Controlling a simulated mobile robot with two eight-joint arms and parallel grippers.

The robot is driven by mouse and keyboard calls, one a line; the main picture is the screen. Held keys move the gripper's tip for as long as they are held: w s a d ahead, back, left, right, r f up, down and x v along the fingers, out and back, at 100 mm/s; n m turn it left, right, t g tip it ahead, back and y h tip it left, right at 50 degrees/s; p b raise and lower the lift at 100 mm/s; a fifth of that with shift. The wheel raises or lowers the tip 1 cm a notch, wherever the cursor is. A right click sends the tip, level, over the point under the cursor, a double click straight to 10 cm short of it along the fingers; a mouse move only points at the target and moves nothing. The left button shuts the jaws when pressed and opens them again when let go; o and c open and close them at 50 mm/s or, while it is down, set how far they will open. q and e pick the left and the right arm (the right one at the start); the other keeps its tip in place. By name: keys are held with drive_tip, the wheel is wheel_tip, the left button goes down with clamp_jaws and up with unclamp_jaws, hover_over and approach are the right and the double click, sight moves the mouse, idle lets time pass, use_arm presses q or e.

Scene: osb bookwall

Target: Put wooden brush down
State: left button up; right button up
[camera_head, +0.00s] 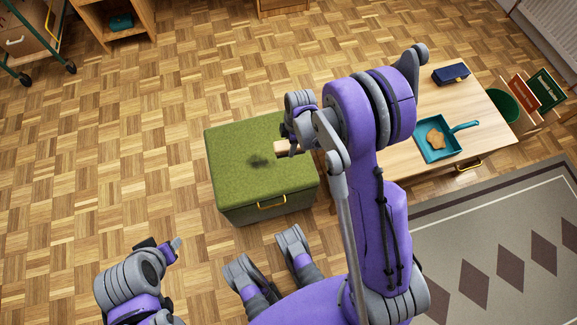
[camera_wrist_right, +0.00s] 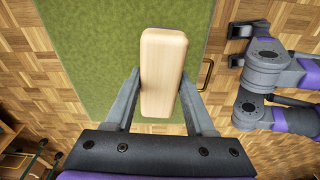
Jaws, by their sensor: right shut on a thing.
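The wooden brush (camera_head: 281,148) shows in the head view as a small pale block at the tip of my right gripper (camera_head: 291,148). In the right wrist view the brush (camera_wrist_right: 163,72) is a long, light wooden block with rounded edges, held between the two grey fingers. Its bristles are hidden. It is over the green top of a storage box (camera_head: 235,150), and a dark shadow lies on the top to its left, so it appears raised above it. My left gripper (camera_head: 174,246) is low at the left, empty and away from the box; its finger gap is unclear.
The box's green top is bare and has a yellow handle (camera_head: 271,201) on its front. At the right a wooden table (camera_head: 395,160) holds a teal dustpan (camera_head: 446,139) and a dark blue case (camera_head: 451,73). A patterned rug (camera_head: 500,240) lies in front. Open parquet spreads left.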

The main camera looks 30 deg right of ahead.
drive_tip(key=shift+d+f+n, duration=0.1)
drive_tip(key=shift+f+n, duration=0.2)
drive_tip(key=shift+f, duration=0.2)
use_arm(q)
drive_tip(key=f+b, duration=0.3)
drive_tip(key=f, duration=0.1)
drive_tip(key=shift+w, duration=0.25)
use_arm(e)
wheel_tip(320, 180, down, 10)
drive_tip(key=shift+r, duration=0.25)
drive_tip(key=shift+f, duration=0.15)
drive_tip(key=o, duration=1.3)
use_arm(q)
drive_tip(key=shift+f, duration=0.25)
